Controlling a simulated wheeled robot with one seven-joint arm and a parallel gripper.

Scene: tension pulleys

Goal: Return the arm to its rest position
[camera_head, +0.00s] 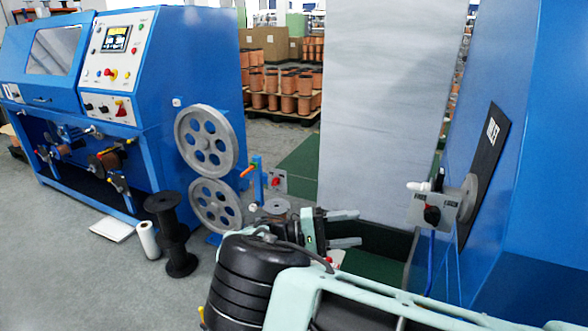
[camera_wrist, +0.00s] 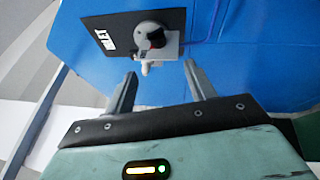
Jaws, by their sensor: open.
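My gripper (camera_head: 350,228) is in the lower middle of the head view, with its fingers pointing right and apart. In the wrist view my gripper (camera_wrist: 158,85) is open, with nothing between the fingers. Beyond the fingertips, a tension pulley unit (camera_wrist: 158,45) with a grey plate and black knob sits on a blue panel. The same pulley unit (camera_head: 436,205) is at the right in the head view, apart from my gripper.
A blue machine (camera_head: 210,60) with two grey spoked wheels (camera_head: 207,138) stands at the left. A black spool (camera_head: 172,235) and a white roll (camera_head: 147,240) stand on the floor. The blue cabinet (camera_head: 540,150) fills the right. Grey floor (camera_head: 80,275) is open at the lower left.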

